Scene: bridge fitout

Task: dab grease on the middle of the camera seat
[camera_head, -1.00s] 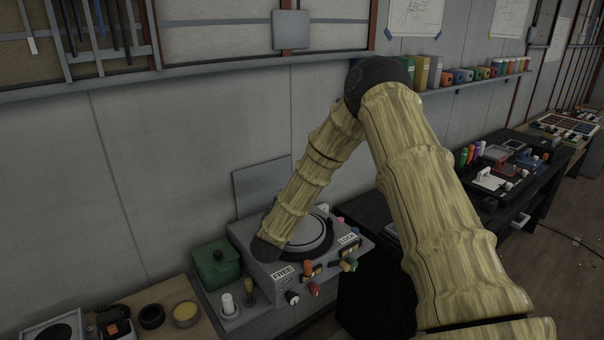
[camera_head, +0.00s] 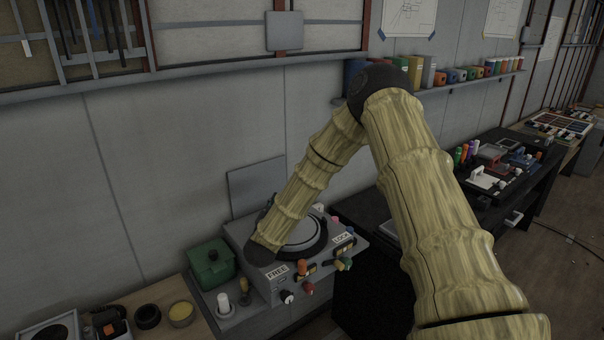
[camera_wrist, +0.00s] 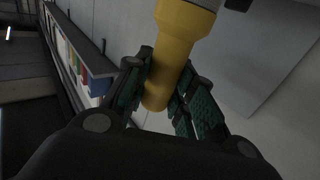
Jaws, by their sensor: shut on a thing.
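My gripper (camera_wrist: 166,72) is shut on a yellow tool (camera_wrist: 182,28) with a rounded handle and a wider collar; its far end runs out of the wrist view. In the head view the gripper and tool are hidden behind my arm. A grey unit (camera_head: 262,270) stands below my arm, with a round pale plate in a dark ring (camera_head: 303,234) on top, partly covered by my arm; I cannot tell if this is the camera seat. A small round tin with yellow contents (camera_head: 181,313), perhaps grease, stands at the lower left.
A green lidded box (camera_head: 212,264) stands left of the unit. FREE (camera_head: 277,272) and LOCK (camera_head: 343,239) labels and coloured knobs line its front. A white cylinder (camera_head: 224,302) stands by its corner. A grey panel (camera_head: 257,187) rises behind. A dark bench (camera_head: 505,205) lies right.

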